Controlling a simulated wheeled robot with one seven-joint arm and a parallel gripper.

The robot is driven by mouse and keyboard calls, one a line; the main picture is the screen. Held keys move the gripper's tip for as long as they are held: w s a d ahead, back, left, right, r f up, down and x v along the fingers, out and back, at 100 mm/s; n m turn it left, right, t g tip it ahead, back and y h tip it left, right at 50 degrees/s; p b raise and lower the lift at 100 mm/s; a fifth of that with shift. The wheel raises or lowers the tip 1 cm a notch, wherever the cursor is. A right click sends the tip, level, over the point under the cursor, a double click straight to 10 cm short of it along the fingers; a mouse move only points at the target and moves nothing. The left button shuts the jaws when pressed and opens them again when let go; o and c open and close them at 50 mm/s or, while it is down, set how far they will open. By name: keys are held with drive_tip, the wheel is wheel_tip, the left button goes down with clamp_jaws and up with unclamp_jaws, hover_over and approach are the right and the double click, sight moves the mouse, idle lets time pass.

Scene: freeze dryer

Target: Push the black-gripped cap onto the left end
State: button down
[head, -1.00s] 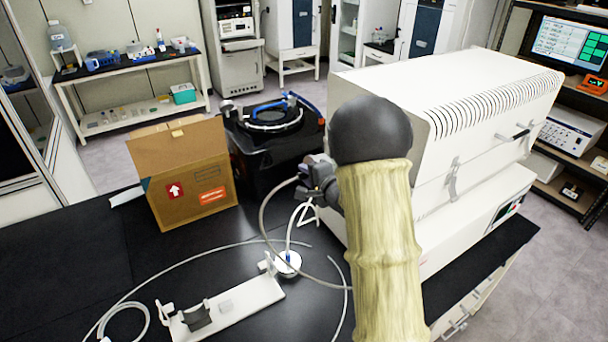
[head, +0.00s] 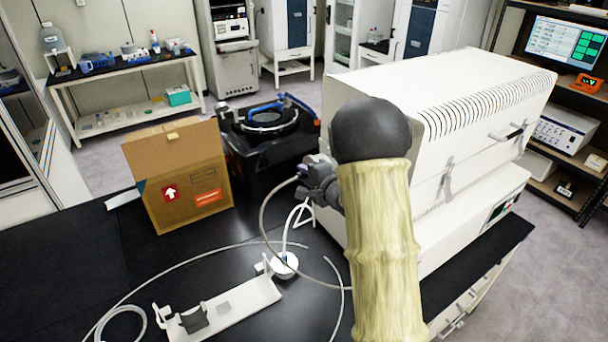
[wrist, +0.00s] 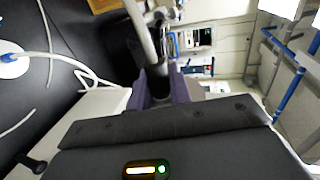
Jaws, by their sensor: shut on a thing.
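The cap's black grip (wrist: 156,76) shows in the wrist view between the purple-grey finger pads of my gripper (wrist: 160,92). My gripper is shut on it. In the head view a grey metal fitting (head: 319,178) with a hose sits at the left side of the white furnace (head: 440,95), just left of my arm. It appears to be the cap assembly.
A white stand (head: 225,308), a small round white piece (head: 284,265) and loose tubing lie on the black bench. A cardboard box (head: 185,185) and a black pump-like unit (head: 268,140) stand behind.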

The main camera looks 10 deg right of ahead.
drive_tip(key=shift+w+d+r+p, duration=0.1)
drive_tip(key=shift+w+d+p, duration=0.1)
drive_tip(key=shift+d, duration=0.25)
drive_tip(key=shift+w+d+p, duration=0.1)
drive_tip(key=shift+d+p, duration=0.1)
drive_tip(key=shift+d, duration=0.25)
drive_tip(key=shift+d, duration=0.15)
drive_tip(key=c, duration=1.2)
unclamp_jaws()
drive_tip(key=shift+s, duration=0.15)
